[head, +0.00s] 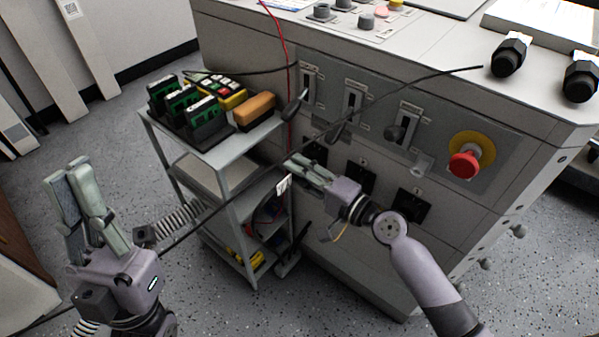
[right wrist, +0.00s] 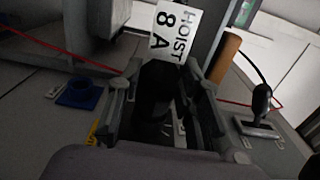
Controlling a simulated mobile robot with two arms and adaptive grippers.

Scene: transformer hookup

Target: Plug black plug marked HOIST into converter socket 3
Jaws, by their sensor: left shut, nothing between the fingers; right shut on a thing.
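My right gripper (head: 300,166) is in front of the converter cabinet (head: 480,130), by the leftmost of its dark sockets. In the right wrist view it (right wrist: 162,85) is shut on a black plug (right wrist: 158,88) with a white tag (right wrist: 174,30) reading HOIST 8 A. In the head view the tag (head: 284,184) shows small, and the fingers mostly hide the plug. The dark sockets are the left (head: 314,153), middle (head: 360,178) and right (head: 413,206) ones; their numbers are not readable. My left gripper (head: 72,172) is shut and empty at the lower left, away from the cabinet.
A grey cart (head: 228,155) with black-green devices (head: 182,104) and an orange block (head: 254,106) stands left of the cabinet. Levers (head: 353,100) project above the sockets, with a red stop button (head: 465,164) at right. A red cable (head: 284,40) and a black cable cross the front.

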